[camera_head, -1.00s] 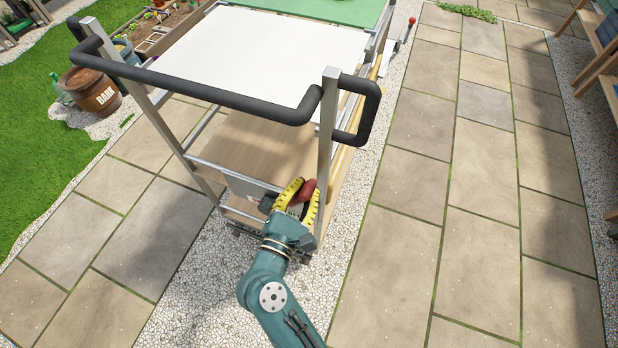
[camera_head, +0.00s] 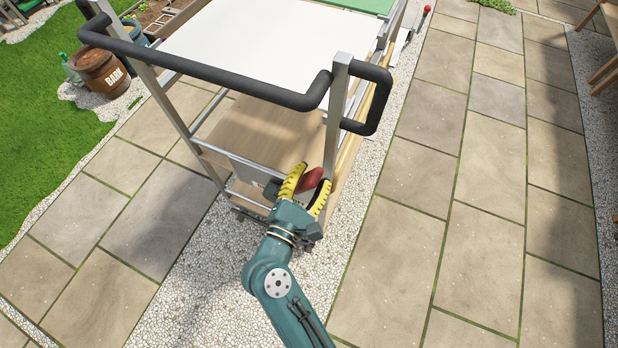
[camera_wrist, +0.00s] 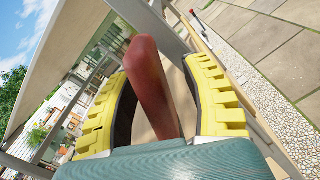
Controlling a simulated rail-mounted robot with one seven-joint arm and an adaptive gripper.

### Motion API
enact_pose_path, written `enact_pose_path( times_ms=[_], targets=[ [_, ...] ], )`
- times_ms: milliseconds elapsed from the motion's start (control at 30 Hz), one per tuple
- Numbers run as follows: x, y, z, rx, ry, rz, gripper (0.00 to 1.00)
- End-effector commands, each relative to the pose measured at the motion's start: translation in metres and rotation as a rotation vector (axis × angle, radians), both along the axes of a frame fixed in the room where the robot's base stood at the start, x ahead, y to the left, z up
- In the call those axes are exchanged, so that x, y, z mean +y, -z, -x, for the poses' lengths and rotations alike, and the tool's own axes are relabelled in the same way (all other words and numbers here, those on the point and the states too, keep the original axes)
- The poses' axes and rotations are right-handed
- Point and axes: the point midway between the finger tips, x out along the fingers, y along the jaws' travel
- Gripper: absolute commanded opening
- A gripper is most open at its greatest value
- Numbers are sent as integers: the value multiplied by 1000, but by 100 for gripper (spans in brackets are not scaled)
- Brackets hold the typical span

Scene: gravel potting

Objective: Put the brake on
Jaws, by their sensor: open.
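A cart (camera_head: 255,140) with a metal frame stands on the gravel path. A dark red handle, which looks like the brake lever (camera_head: 312,181), is at its near right corner post, low down. My gripper (camera_head: 308,187) is open, with its yellow fingers on either side of this handle. In the wrist view the red lever (camera_wrist: 150,85) stands tilted between the two fingers, with a gap at the right finger. I cannot tell whether the left finger touches it. The lever's lower end is hidden behind my gripper's palm.
The cart's black push bar (camera_head: 215,82) and right post (camera_head: 336,120) rise close to my gripper. A small red-tipped rod (camera_head: 427,9) shows beyond the cart's far right side. Stone paving (camera_head: 420,220) right of the gravel is clear.

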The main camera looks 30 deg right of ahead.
Motion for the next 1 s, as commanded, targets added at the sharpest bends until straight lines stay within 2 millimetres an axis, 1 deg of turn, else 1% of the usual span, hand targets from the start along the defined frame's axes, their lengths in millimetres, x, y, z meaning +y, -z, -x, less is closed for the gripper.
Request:
enact_pose_path(
  times_ms=[67, 167, 400, 533, 600, 700, 1000],
  targets=[
    [5, 0, 2, 0, -3, -1, 48],
    [20, 1, 11, 2, -5, -1, 48],
    [72, 1, 42, 1, -9, 0, 48],
    [92, 0, 55, 1, -5, -1, 48],
    [98, 0, 60, 1, -3, 0, 48],
    [102, 0, 63, 0, -1, -1, 48],
    [101, 0, 63, 0, 1, 0, 48]
  ],
)
